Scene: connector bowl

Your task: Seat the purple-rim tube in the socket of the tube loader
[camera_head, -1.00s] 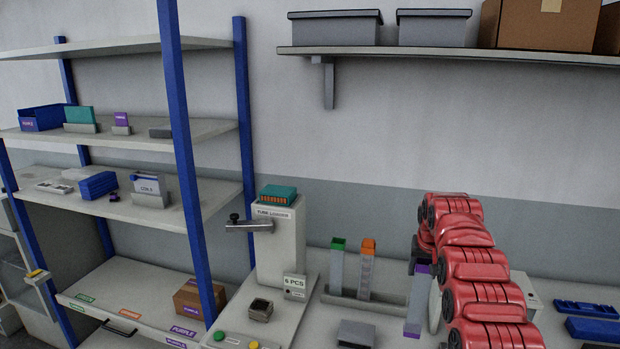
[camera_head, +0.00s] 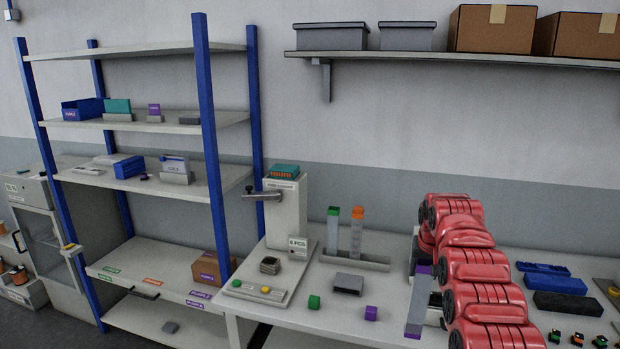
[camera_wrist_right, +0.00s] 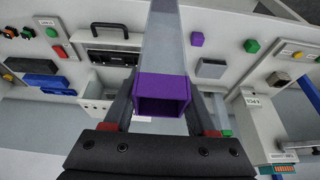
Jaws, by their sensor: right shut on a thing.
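The purple-rim tube is a long grey tube (camera_head: 418,308) with a purple rim (camera_head: 424,269), upright with a slight tilt at the right of the head view. My right gripper (camera_wrist_right: 157,108) is shut on it just by the purple rim, which shows large in the right wrist view (camera_wrist_right: 162,88). In the head view my red right arm hides most of that gripper. The tube loader (camera_head: 285,215) is a pale column left of the tube, with a dark square socket (camera_head: 270,265) on its base. The tube is apart from the socket. My left gripper is not in view.
A grey block (camera_head: 348,284), a green cube (camera_head: 313,302) and a purple cube (camera_head: 371,313) lie between tube and loader. Blue shelving (camera_head: 213,150) stands left.

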